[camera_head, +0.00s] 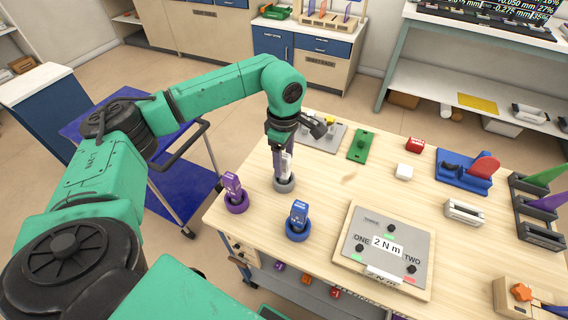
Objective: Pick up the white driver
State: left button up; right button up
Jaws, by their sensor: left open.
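The white driver (287,167) stands upright in a grey ring holder (284,185) near the table's left edge. My left gripper (282,156) points down right at the driver, with its open fingers at the driver's upper part. The fingers hide some of the driver, and I cannot tell whether they touch it. My right gripper is not in view.
A purple driver (232,186) in a purple ring and a blue driver (299,213) in a blue ring stand close by. A torque board (384,250) marked "2 N m" lies to the right. Bare wooden tabletop (340,185) lies right of the gripper.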

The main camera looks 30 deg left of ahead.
pick_arm(q)
jog(key=shift+f, duration=1.15)
grip_shut()
